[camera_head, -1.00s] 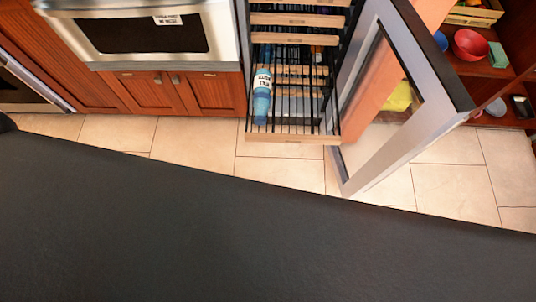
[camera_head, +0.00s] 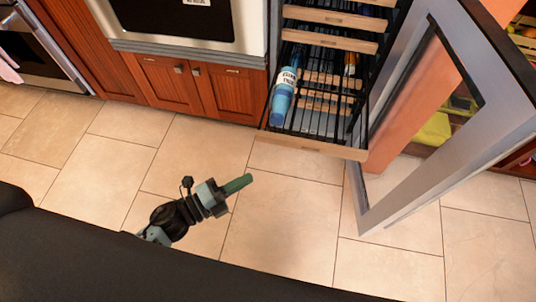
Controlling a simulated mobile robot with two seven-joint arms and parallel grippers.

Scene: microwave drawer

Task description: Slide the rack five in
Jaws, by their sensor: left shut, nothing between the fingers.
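A wire rack with a wooden front (camera_head: 312,146) is pulled out low from the open wine cooler. A blue bottle (camera_head: 284,92) with a white label lies on it, along its left side. My left gripper (camera_head: 243,181) is shut and empty, in front of and to the left of the rack's wooden front, apart from it. My right gripper is not in view.
Other racks with wooden fronts (camera_head: 330,41) sit further in above this one. The cooler's glass door (camera_head: 408,204) stands open on the right. Wooden cabinets (camera_head: 165,83) and an oven (camera_head: 190,48) are on the left. The tiled floor (camera_head: 290,220) in front is clear.

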